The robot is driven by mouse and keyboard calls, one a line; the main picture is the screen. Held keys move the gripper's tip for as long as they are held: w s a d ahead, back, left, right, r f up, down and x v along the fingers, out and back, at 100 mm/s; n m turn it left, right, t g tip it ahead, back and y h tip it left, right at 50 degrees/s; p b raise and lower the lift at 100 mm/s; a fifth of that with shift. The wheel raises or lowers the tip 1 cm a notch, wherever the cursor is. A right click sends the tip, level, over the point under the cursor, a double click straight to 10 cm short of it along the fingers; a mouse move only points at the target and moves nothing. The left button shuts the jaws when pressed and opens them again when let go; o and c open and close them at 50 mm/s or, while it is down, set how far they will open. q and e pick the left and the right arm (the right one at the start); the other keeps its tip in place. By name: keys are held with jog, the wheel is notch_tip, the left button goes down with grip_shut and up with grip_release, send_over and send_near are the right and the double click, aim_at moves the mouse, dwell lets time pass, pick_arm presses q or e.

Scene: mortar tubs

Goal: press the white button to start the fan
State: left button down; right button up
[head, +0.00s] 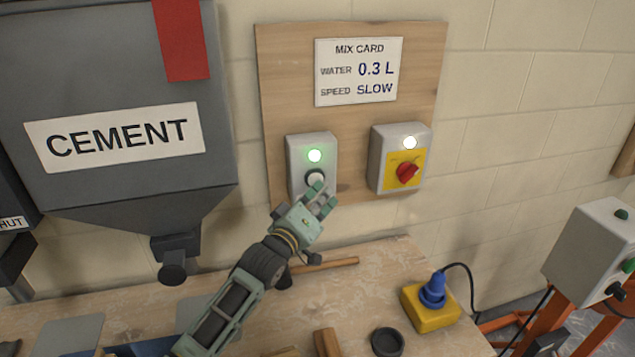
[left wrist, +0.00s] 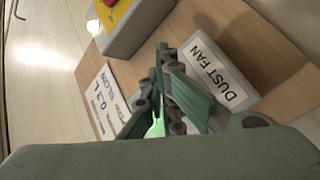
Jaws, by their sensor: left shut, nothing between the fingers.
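The white button (head: 315,178) sits on a grey box (head: 298,160) on the wooden wall board, below a lit green lamp (head: 315,155). My left gripper (head: 322,195) is shut and empty. Its fingertips are just below the button in the head view and overlap the box's lower part. I cannot tell whether they touch the button. In the left wrist view my fingers (left wrist: 165,90) cover the button, and a green glow shows between them. A "DUST FAN" label (left wrist: 218,75) is beside them. My right gripper is not in view.
A second grey box with a red knob (head: 406,173) and a lit white lamp is to the right, under a mix card (head: 358,72). A cement hopper (head: 120,175) hangs left. The bench below holds a yellow block with a blue plug (head: 433,290) and a wooden stick (head: 330,264).

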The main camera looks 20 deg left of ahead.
pick_arm(q)
jog(key=shift+s, duration=0.2)
jog(key=shift+s+d, duration=0.1)
jog(key=s+d+p, duration=0.1)
jog(key=s, duration=0.1)
jog(key=s+d+p, duration=0.2)
jog(key=shift+s+d, duration=0.15)
jog(key=shift+s, duration=0.25)
jog(key=shift+f, duration=0.1)
